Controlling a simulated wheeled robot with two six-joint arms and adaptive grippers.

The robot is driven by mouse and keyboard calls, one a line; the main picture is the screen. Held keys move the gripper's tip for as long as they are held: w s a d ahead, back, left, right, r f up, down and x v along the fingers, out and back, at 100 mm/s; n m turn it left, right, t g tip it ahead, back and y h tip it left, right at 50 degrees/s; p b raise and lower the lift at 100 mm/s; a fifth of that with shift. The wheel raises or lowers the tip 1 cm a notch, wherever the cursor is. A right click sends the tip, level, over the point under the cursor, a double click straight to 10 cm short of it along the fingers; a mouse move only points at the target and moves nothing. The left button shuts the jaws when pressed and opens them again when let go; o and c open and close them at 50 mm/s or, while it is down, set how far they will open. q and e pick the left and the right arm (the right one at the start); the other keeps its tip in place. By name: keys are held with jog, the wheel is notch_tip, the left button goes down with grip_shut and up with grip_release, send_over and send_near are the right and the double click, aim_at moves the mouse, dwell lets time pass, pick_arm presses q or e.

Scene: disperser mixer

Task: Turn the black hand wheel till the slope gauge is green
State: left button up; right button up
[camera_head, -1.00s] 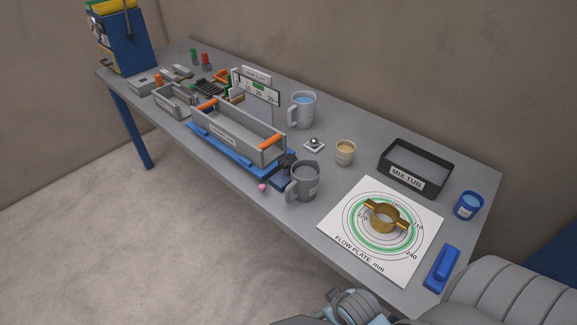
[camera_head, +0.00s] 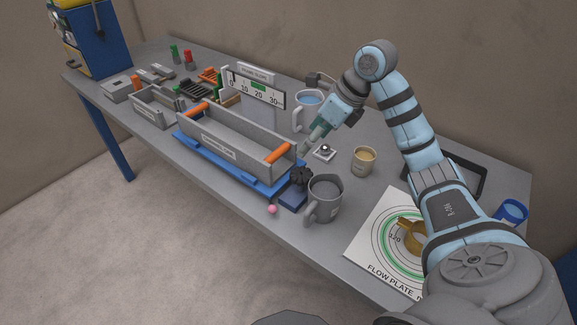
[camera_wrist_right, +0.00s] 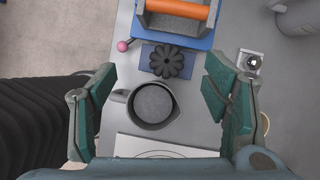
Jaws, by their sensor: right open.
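The black hand wheel (camera_head: 302,178), a lobed knob, sits on a dark blue block at the right end of the blue tilting base (camera_head: 230,163). It also shows in the right wrist view (camera_wrist_right: 167,61), ahead of and between my fingers. The slope gauge (camera_head: 258,88) is a white scale plate with a green patch, standing behind the grey trough (camera_head: 228,148). Its pointer is too small to read. My right gripper (camera_head: 309,146) is above the table, behind and above the wheel, apart from it. It is open and empty in the right wrist view (camera_wrist_right: 158,78). My left gripper is out of view.
A grey mug (camera_head: 323,200) stands close beside the wheel. A pink ball (camera_head: 271,209) is at the front edge. A small white square with a round level (camera_head: 324,152), a beige cup (camera_head: 364,161) and a mug of blue liquid (camera_head: 306,108) stand near my right gripper.

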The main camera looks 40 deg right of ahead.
jog(key=d, duration=0.2)
jog(key=b, duration=0.5)
send_near(300, 172)
jog(key=shift+h, duration=0.4)
jog(key=x, duration=0.8)
jog(key=shift+w+a, duration=0.15)
jog(key=shift+a, duration=0.15)
jog(key=shift+f, duration=0.3)
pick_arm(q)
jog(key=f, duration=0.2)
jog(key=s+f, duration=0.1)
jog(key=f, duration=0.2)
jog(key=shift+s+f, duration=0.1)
pick_arm(e)
jog(key=shift+a+r, duration=0.1)
jog(key=shift+c, duration=0.4)
jog(key=c, duration=1.1)
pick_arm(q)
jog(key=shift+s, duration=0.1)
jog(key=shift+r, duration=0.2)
pick_arm(e)
jog(key=shift+m, duration=0.4)
